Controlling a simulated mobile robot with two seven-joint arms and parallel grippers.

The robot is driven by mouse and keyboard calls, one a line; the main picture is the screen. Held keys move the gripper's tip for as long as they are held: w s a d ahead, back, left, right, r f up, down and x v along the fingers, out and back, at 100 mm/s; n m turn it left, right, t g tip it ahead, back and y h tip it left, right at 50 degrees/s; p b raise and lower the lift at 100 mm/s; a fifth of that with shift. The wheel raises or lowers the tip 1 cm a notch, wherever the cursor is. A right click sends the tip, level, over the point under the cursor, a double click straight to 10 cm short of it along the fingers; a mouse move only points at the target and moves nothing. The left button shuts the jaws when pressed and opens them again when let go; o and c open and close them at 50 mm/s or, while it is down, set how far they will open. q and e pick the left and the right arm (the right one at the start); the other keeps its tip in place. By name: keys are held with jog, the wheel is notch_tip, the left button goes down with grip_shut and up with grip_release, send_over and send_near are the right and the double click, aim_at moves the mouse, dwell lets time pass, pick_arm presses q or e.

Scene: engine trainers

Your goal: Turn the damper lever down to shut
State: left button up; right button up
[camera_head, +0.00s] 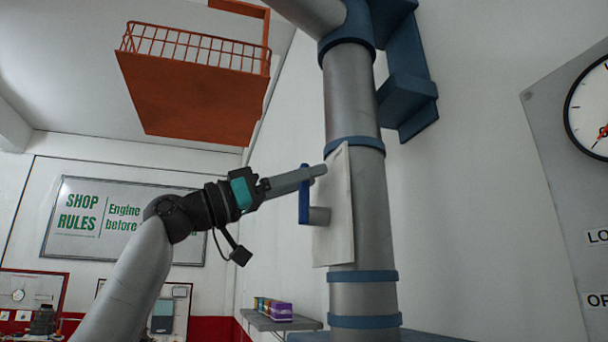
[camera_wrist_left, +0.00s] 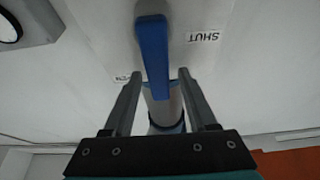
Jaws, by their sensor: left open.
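The damper lever (camera_head: 304,196) is a blue bar on a grey hub, mounted on a pale plate (camera_head: 340,230) on the grey vertical pipe. It points up from its hub in the head view. My left gripper (camera_head: 318,172) is at the lever's upper end. In the left wrist view, which is upside down, the lever (camera_wrist_left: 154,55) reaches between the open fingers of the left gripper (camera_wrist_left: 157,76). A gap shows on both sides. A "SHUT" label (camera_wrist_left: 203,37) is on the plate; a second label (camera_wrist_left: 122,78) is too small to read. My right gripper is not in view.
The grey pipe (camera_head: 365,240) with blue bands stands behind the plate. A gauge panel (camera_head: 560,150) is at the right. An orange basket (camera_head: 190,90) hangs at the upper left. A shelf (camera_head: 262,322) with small boxes is low on the wall.

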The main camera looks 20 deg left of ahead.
pick_arm(q)
jog(key=shift+c, duration=0.2)
grip_shut()
dwell(1.1)
